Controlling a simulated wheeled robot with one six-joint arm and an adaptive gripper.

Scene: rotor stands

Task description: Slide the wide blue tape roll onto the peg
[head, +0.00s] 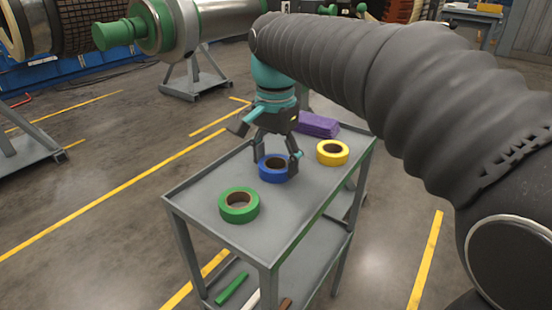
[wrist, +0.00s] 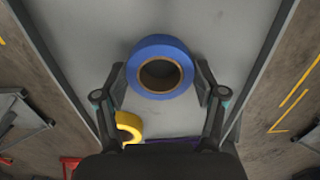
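The wide blue tape roll (head: 273,170) lies flat on the top of the grey cart (head: 195,197), between the green and yellow rolls. It also shows in the wrist view (wrist: 145,84), with its brown core facing the camera. My gripper (head: 277,163) is low over the cart, its fingers on either side of the blue roll. In the wrist view my gripper (wrist: 161,80) looks open, with the fingertips very close to the roll's sides; contact is unclear. I cannot make out a peg in either view.
A green tape roll (head: 239,205) lies nearer on the cart and a yellow one (head: 332,153) to the right. A purple stack (head: 318,125) sits at the cart's far end. The cart has raised rims. A rotor on a stand (head: 195,85) is behind, with open floor between.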

